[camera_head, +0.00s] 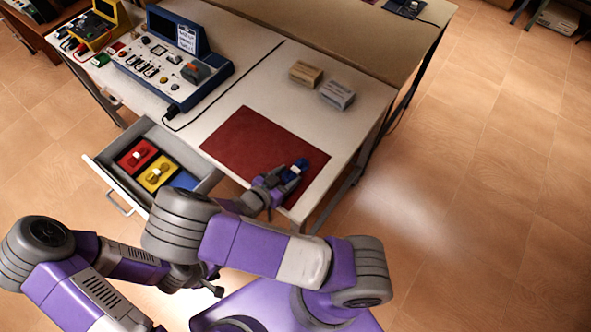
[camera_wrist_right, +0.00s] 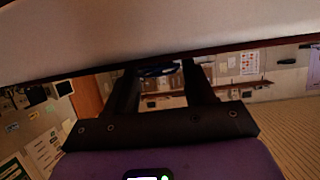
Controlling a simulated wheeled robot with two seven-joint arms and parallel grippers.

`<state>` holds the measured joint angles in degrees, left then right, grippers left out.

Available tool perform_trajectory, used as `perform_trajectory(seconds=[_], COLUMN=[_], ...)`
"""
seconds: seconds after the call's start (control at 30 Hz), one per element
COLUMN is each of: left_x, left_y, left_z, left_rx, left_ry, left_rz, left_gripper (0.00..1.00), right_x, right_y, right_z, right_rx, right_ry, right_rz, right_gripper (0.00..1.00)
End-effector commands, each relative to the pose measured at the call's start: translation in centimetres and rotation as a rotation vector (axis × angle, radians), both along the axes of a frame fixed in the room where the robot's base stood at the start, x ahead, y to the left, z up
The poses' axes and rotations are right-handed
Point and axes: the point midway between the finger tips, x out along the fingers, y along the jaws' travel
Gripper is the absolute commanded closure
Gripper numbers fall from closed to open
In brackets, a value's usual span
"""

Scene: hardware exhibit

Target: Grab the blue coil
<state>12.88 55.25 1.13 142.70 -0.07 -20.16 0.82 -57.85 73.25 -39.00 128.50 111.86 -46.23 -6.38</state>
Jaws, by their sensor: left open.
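The blue coil (camera_head: 297,166) lies at the right part of the dark red mat (camera_head: 243,138) on the white table. My right gripper (camera_head: 281,179) is low over the mat, its fingers at the coil. In the right wrist view the fingers stand apart, with the blue coil (camera_wrist_right: 158,71) showing between their tips; whether they press on it cannot be told. My left gripper (camera_head: 213,288) is open and empty, low in front of the table and partly hidden by my arms.
An open drawer (camera_head: 97,168) below the table holds red, yellow and blue compartments, with coils in the red and yellow ones. A blue instrument case (camera_head: 165,62) stands at the back left. Two small boxes (camera_head: 305,74) (camera_head: 337,94) stand behind the mat.

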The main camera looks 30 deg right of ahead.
Motion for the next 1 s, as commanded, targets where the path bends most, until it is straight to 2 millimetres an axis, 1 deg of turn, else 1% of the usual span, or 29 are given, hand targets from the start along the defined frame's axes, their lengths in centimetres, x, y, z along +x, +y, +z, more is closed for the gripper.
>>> perform_trajectory(seconds=[0.03,0.17,0.37,0.47,0.57,0.8,0.9,1.0], left_x=[0.0,0.0,0.0,0.0,0.0,0.0,0.0,0.0], left_y=[0.0,0.0,0.0,0.0,0.0,0.0,0.0,0.0], left_z=[0.0,0.0,0.0,0.2,0.8,2.5,3.1,3.4], left_rx=[0.000,0.000,0.000,0.000,0.000,0.000,0.000,0.000], left_ry=[0.000,0.000,0.000,0.000,0.000,0.000,0.000,0.000], left_rz=[0.000,0.000,0.000,0.000,0.000,0.000,0.000,0.000], left_gripper=[0.57,0.57,0.57,0.57,0.57,0.57,0.57,0.57], right_x=[0.0,0.0,0.0,0.0,0.0,0.0,0.0,0.0], right_y=[0.0,0.0,0.0,0.1,0.1,0.1,0.1,0.0], right_z=[0.0,0.0,0.0,0.5,1.9,6.7,8.3,9.4], right_rx=[0.001,0.001,0.001,0.003,0.004,0.005,0.003,0.001], right_ry=[0.000,0.000,0.000,-0.001,-0.002,-0.003,0.000,-0.001], right_rz=[0.000,0.001,0.001,0.000,-0.001,-0.001,0.001,0.000], right_gripper=[0.56,0.76,0.77,0.77,0.77,0.77,0.77,0.77])
